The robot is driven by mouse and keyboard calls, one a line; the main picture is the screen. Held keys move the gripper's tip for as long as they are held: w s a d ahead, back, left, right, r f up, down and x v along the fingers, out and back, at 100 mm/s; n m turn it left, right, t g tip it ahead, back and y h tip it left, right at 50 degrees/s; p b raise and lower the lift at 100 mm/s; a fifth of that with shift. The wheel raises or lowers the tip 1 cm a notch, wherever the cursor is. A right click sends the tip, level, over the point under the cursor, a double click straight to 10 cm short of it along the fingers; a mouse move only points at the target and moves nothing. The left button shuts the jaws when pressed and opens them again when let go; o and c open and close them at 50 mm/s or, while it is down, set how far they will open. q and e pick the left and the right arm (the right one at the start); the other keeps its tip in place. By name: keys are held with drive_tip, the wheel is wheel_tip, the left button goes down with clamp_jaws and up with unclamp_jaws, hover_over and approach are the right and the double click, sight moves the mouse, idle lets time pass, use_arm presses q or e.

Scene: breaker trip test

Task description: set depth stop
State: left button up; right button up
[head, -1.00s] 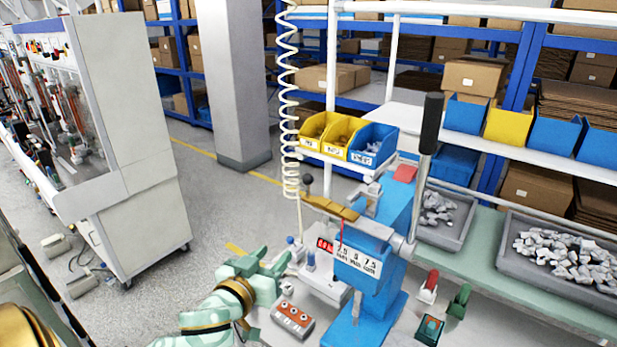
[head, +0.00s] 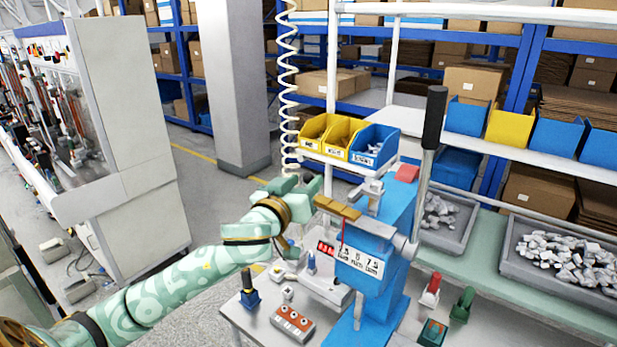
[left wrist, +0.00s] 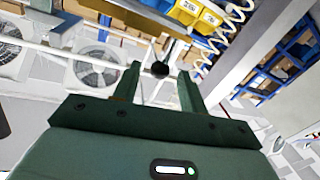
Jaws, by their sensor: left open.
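The blue press (head: 398,215) stands on the bench, with a white scale plate (head: 360,260) marked with numbers on its front. A tan stop bar (head: 337,208) juts to the left from its head. My left gripper (head: 300,187) is open, just beyond the left end of this bar. In the head view it hides the small black ball knob seen there earlier. In the left wrist view a black ball knob (left wrist: 160,69) appears between the open fingers; I cannot tell whether they touch it. My right gripper is out of view.
A coiled white hose (head: 289,90) hangs just behind my left gripper. Yellow and blue bins (head: 374,146) sit close above. The press's long black-handled lever (head: 433,118) rises on the right. A red-buttoned box (head: 292,322) and small fixtures stand on the bench.

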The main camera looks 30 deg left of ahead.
sight(322, 199)
use_arm(q)
drive_tip(key=shift+w+a, duration=0.15)
drive_tip(key=shift+w, duration=1.3)
clamp_jaws()
drive_tip(key=shift+s+d+p, duration=0.2)
drive_tip(key=shift+d+p, duration=0.45)
drive_tip(key=shift+d, duration=1.2)
unclamp_jaws()
drive_tip(key=shift+a+f, duration=0.1)
drive_tip(key=shift+a, duration=0.05)
